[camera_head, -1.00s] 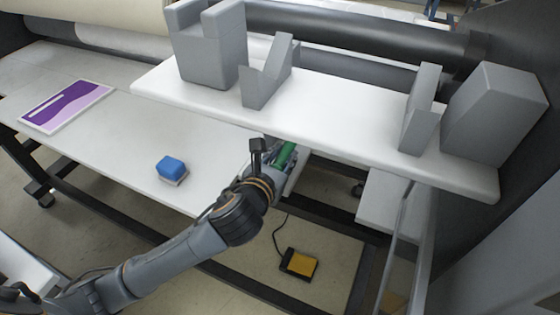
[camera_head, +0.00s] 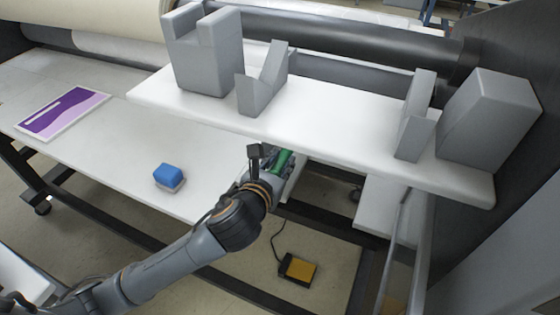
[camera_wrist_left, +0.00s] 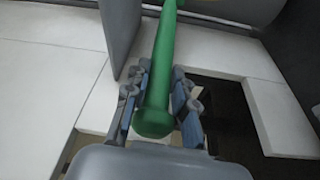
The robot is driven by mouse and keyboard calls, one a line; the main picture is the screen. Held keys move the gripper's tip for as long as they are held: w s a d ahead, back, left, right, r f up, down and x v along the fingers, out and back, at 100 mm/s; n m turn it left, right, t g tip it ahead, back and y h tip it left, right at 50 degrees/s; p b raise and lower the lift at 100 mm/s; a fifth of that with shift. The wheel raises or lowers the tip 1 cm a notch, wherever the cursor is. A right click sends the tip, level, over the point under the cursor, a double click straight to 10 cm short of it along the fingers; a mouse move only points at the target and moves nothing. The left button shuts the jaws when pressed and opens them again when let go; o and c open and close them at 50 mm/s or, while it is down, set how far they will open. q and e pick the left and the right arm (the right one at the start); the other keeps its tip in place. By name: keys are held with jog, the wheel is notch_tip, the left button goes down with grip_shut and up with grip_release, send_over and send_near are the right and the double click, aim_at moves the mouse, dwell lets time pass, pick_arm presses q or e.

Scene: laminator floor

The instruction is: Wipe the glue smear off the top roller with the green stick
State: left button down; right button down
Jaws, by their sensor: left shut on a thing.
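My left gripper (camera_head: 280,170) is shut on the green stick (camera_head: 281,162), below the front edge of the white shelf in the head view. In the left wrist view the green stick (camera_wrist_left: 163,70) lies between both fingers of the left gripper (camera_wrist_left: 160,95), its near end toward the camera and its far end running out of the top of the frame. The top roller (camera_head: 350,38) is a long dark cylinder behind the shelf. I cannot make out a glue smear on it. My right gripper is not in view.
Grey angled blocks (camera_head: 262,85) and (camera_head: 415,120) and larger grey blocks (camera_head: 205,55) and (camera_head: 490,120) stand on the white shelf (camera_head: 330,130). A blue-topped block (camera_head: 168,176) and a purple print (camera_head: 62,113) lie on the left table. A yellow pedal (camera_head: 299,268) is on the floor.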

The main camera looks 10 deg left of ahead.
pick_arm(q)
jog(key=shift+w+d+p, duration=0.15)
jog(key=shift+w+p, duration=0.2)
jog(key=shift+w, duration=0.4)
jog(key=shift+s+p, duration=0.1)
jog(key=shift+p, duration=0.45)
dwell(0.8)
jog(key=shift+d, duration=0.1)
jog(key=shift+s+d+p, duration=0.2)
jog(key=shift+d+p, duration=0.35)
jog(key=shift+d, duration=0.4)
jog(key=shift+p, duration=0.6)
dwell(0.4)
jog(key=shift+d, duration=0.2)
jog(key=shift+s+d+p, duration=0.15)
jog(key=shift+d+p, duration=0.35)
jog(key=shift+d, duration=0.4)
jog(key=shift+p, duration=0.6)
dwell(0.4)
